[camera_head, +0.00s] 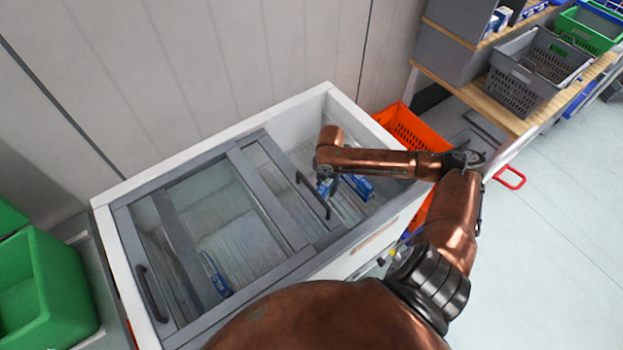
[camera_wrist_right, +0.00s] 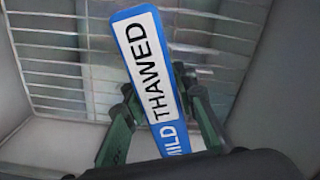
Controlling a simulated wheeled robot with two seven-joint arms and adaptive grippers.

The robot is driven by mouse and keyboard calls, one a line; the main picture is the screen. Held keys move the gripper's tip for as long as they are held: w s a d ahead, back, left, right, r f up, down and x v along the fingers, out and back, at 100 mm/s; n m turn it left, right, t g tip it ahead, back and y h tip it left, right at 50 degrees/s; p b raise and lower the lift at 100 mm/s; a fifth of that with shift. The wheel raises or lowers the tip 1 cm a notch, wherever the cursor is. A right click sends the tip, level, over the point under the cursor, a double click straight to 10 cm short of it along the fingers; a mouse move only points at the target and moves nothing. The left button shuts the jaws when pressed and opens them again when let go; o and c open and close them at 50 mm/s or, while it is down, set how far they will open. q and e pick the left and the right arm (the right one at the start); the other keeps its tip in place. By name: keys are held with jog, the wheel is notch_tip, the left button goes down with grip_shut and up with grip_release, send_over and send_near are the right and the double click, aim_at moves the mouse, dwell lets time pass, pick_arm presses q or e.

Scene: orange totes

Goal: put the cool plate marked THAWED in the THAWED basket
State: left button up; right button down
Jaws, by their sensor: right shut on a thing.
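The cool plate (camera_wrist_right: 150,65) is blue with a white label reading THAWED, and part of the word MILD shows below it. My right gripper (camera_wrist_right: 158,88) is shut on it, with a green finger on each side. In the head view the right gripper (camera_head: 325,180) reaches down into the open right part of a white chest freezer (camera_head: 372,128), with blue of the plate just visible. My left gripper is not in view. No basket in view has a readable THAWED label.
Another blue item (camera_head: 358,186) lies in the freezer beside the gripper, and one (camera_head: 216,275) lies under the sliding glass lid (camera_head: 235,205). Grey (camera_head: 515,92) and green baskets (camera_head: 582,38) stand on a wooden shelf; green bins (camera_head: 75,285) stand left.

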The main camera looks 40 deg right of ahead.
jog(key=w+d+b, duration=0.2)
jog(key=w+b, duration=0.1)
jog(key=w, duration=0.9)
jog(key=shift+d+f+b, duration=0.2)
jog(key=shift+f+b, duration=0.85)
jog(key=shift+f, duration=2.5)
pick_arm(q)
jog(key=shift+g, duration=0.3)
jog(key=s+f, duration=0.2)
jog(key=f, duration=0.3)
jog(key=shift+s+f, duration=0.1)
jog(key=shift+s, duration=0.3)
pick_arm(e)
jog(key=shift+r, duration=0.1)
jog(key=shift+s, duration=0.1)
jog(key=c, duration=1.6)
grip_release()
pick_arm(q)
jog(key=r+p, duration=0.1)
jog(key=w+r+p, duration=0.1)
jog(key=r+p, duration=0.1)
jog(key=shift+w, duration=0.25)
pick_arm(e)
notch_tip(320, 180, up, 12)
